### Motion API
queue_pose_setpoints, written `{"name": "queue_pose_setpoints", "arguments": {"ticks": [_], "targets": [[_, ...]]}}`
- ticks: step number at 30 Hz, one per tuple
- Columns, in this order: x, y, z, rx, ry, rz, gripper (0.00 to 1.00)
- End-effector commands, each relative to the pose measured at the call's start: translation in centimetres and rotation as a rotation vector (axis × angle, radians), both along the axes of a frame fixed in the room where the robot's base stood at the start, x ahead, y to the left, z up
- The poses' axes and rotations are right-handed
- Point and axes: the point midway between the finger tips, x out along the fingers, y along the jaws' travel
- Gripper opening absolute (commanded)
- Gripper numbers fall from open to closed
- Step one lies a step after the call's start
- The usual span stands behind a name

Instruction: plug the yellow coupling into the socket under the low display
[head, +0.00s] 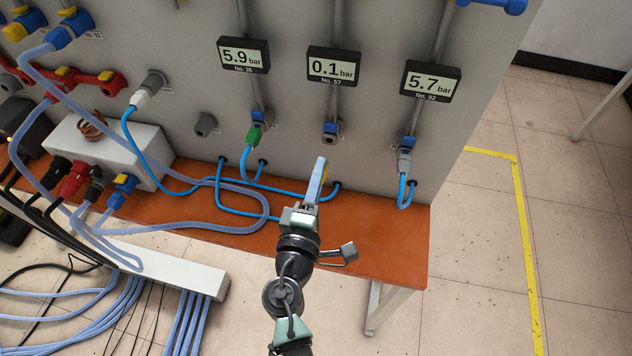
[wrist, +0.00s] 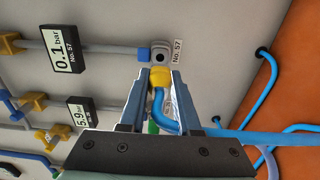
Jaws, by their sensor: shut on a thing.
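The yellow coupling (wrist: 160,78) is between the two fingers of my gripper (wrist: 161,84) in the wrist view, with a blue hose bending away from it. In the head view the coupling (head: 325,174) is mostly hidden behind a finger of my gripper (head: 320,166). The low display (head: 334,67) reads 0.1 bar, No. 57; it also shows in the wrist view (wrist: 67,50). Its socket (head: 331,129), grey with a blue part above, is empty on the panel below it. In the wrist view the socket (wrist: 160,53) lies just beyond the coupling's tip. The coupling appears apart from it.
A green coupling (head: 255,135) sits under the 5.9 bar display on the left, a grey one (head: 404,160) under 5.7 bar on the right. Blue hoses loop over the orange bench (head: 385,245). A white box (head: 110,150) stands at left.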

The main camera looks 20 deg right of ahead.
Motion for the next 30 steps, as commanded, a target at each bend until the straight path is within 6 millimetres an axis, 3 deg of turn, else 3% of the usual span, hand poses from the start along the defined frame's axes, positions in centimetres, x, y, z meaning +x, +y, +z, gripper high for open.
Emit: {"name": "queue_pose_setpoints", "arguments": {"ticks": [15, 30], "targets": [[3.2, -2.2, -0.1, 0.000, -0.001, -0.001, 0.00], [3.7, -2.5, 0.0, 0.000, 0.000, 0.000, 0.00]]}}
